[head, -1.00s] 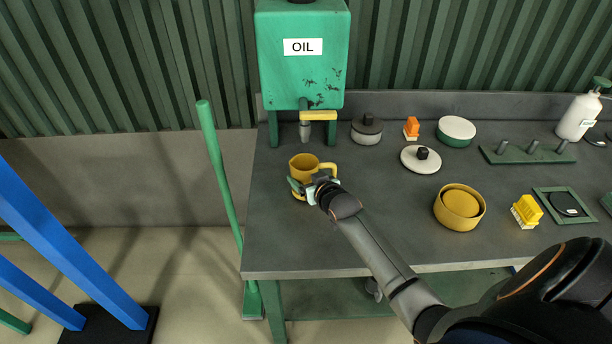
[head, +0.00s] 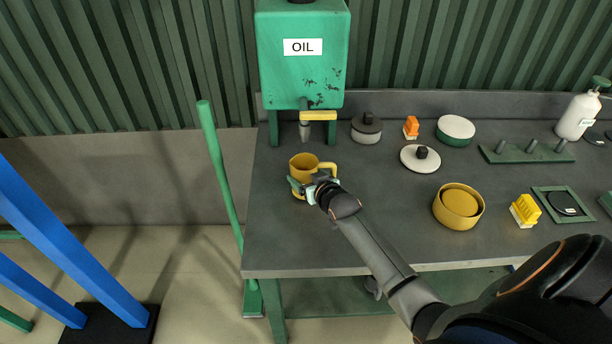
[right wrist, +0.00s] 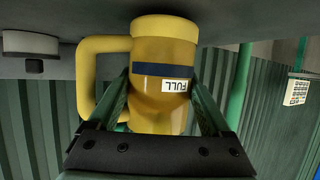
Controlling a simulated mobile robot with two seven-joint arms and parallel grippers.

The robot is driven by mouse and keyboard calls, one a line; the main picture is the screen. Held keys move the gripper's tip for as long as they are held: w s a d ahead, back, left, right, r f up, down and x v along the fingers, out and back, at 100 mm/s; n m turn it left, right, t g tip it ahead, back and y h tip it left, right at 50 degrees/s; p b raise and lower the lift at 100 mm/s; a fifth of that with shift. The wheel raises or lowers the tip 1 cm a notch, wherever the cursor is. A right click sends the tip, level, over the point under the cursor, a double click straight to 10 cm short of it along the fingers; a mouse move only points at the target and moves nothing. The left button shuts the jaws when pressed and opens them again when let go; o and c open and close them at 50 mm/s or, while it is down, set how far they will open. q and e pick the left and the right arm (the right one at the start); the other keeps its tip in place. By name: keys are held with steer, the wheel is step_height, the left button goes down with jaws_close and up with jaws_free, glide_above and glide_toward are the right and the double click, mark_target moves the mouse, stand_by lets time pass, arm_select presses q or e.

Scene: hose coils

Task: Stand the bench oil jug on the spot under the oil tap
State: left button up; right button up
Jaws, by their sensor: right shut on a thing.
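The oil jug (head: 303,164) is yellow with a loop handle on its right, and it is upright at the left of the bench in the head view. The spot under the tap is not distinguishable. My left gripper is not in view.
Right of the tank stand are a grey lidded pot (head: 367,130), an orange block (head: 411,127) and a white lid (head: 420,159). A yellow bowl (head: 458,207) sits further right. A green pole (head: 222,180) leans by the bench's left edge. The bench front is clear.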

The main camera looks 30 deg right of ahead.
steer(key=shift+f+b, duration=0.3)
steer(key=shift+f, duration=0.15)
stand_by(0.3)
steer(key=o, duration=1.3)
steer(key=shift+c, duration=0.2)
steer(key=shift+p+v, duration=1.3)
steer(key=shift+p, duration=0.15)
steer(key=shift+p+v, duration=1)
steer(key=shift+v, duration=1.7)
steer(key=shift+s, duration=0.1)
